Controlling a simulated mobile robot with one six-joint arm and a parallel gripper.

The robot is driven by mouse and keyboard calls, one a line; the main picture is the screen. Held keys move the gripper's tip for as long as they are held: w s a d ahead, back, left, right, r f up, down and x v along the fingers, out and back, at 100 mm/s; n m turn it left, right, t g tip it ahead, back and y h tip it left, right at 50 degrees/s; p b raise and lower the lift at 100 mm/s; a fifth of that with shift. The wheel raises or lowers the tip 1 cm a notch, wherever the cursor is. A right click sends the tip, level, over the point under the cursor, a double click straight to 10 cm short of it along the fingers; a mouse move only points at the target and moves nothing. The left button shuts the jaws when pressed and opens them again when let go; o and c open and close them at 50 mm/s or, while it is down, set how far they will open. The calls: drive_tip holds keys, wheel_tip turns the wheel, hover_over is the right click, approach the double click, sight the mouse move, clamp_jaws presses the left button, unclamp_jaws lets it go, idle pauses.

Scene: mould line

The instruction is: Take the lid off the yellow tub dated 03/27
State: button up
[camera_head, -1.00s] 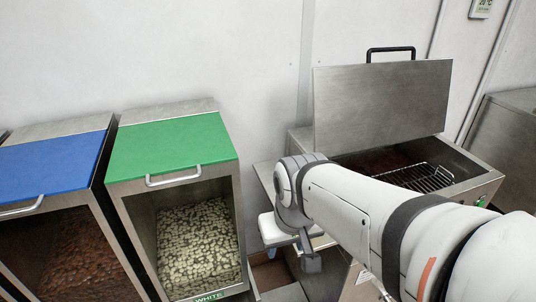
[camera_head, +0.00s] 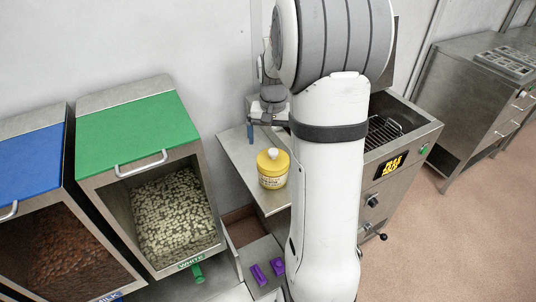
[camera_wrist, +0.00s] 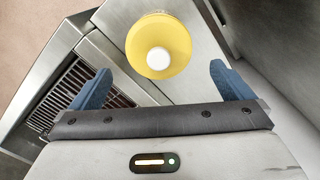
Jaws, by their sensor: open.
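A yellow tub (camera_head: 272,172) with a label and a white knob on its lid stands upright on a steel shelf beside my arm. I cannot read its date. In the wrist view the round yellow lid (camera_wrist: 182,45) with its white knob (camera_wrist: 158,58) is seen from above, just beyond the fingertips and roughly between them. The lid is on the tub. My gripper (camera_wrist: 160,68) has two blue fingers spread wide, with nothing between them. In the head view my gripper (camera_head: 258,125) is above and slightly left of the tub, partly hidden by my arm.
The steel shelf (camera_head: 238,152) is otherwise mostly clear around the tub. The green-lidded bin (camera_head: 137,130) stands to the left, a blue-lidded bin (camera_head: 30,150) further left. A steel machine with a grate (camera_head: 380,133) is to the right. Purple pieces (camera_head: 277,266) lie lower down.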

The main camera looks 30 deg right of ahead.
sight(273, 151)
wheel_tip(273, 151, down, 6)
drive_tip(key=shift+d+f+p, duration=0.1)
drive_tip(key=shift+f+p, duration=0.15)
drive_tip(key=shift+p, duration=0.45)
drive_tip(key=shift+c, duration=0.2)
drive_tip(key=c, duration=0.7)
